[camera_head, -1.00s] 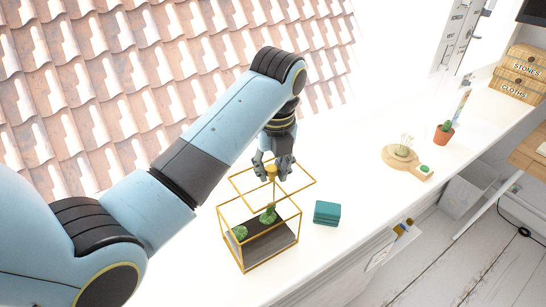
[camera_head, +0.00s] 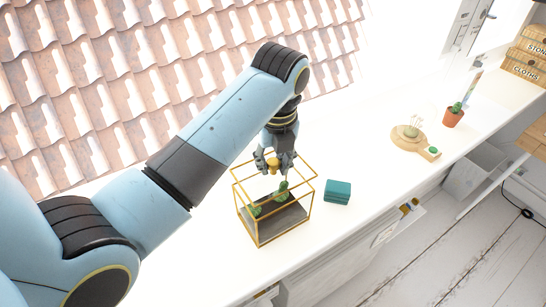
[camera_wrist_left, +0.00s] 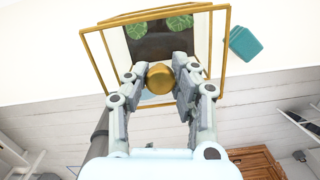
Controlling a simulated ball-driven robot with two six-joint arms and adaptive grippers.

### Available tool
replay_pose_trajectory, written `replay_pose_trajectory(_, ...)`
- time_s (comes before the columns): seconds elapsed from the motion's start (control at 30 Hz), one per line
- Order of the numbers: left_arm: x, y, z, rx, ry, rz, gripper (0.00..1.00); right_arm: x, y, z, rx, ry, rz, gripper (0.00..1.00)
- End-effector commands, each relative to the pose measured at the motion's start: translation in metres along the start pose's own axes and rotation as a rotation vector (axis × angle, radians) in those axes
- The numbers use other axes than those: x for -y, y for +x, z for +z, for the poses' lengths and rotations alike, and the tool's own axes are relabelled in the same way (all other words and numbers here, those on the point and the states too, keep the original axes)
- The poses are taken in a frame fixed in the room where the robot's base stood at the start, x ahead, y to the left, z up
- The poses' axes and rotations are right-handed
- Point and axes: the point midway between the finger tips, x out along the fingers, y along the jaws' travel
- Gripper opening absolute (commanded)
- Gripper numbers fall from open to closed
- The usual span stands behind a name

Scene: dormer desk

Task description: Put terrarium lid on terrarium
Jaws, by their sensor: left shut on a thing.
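The terrarium (camera_head: 275,224) is a gold-edged glass box with a dark floor and green cacti inside. It stands on the white desk. The terrarium lid (camera_head: 273,168) is a thin gold frame with a round gold knob. My left gripper (camera_head: 272,161) is shut on that knob from above. The lid lies over the terrarium's top, close to its rim; I cannot tell whether they touch. In the left wrist view the knob (camera_wrist_left: 160,77) sits between the fingers, with the cacti beyond it. My right gripper is not in view.
A teal block (camera_head: 338,192) lies just right of the terrarium. A round wooden board (camera_head: 407,135) and a potted cactus (camera_head: 453,117) stand farther right. The desk's front edge is close by. Labelled wooden boxes (camera_head: 526,70) are at the far right.

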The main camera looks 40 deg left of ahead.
Motion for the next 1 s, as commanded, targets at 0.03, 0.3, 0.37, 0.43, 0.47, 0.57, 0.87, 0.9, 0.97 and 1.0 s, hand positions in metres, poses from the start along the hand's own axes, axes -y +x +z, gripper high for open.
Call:
replay_pose_trajectory(0.03,0.000,0.004,-0.001,-0.001,0.000,0.001,0.00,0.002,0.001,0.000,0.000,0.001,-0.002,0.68)
replay_pose_trajectory(0.3,0.000,0.022,-0.003,0.000,0.000,0.000,0.00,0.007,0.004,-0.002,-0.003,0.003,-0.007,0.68)
replay_pose_trajectory(0.37,-0.001,0.026,-0.003,-0.001,0.000,0.001,0.00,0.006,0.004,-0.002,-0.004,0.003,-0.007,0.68)
replay_pose_trajectory(0.43,0.000,0.030,-0.004,0.000,0.000,0.001,0.00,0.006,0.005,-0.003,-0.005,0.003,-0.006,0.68)
replay_pose_trajectory(0.47,0.000,0.032,-0.004,0.000,0.000,0.000,0.00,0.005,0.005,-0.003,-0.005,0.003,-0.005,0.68)
replay_pose_trajectory(0.57,0.000,0.037,-0.004,-0.001,0.000,0.001,0.00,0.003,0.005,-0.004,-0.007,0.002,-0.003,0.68)
replay_pose_trajectory(0.87,0.000,0.044,-0.005,0.000,-0.001,0.000,0.00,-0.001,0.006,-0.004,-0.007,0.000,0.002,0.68)
replay_pose_trajectory(0.9,0.000,0.044,-0.005,0.000,-0.001,0.000,0.00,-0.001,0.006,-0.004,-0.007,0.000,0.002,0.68)
replay_pose_trajectory(0.97,0.000,0.044,-0.005,0.000,-0.001,0.000,0.00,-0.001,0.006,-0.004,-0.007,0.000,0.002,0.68)
replay_pose_trajectory(1.0,0.000,0.044,-0.005,0.000,0.000,0.000,0.00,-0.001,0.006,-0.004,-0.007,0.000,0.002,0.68)
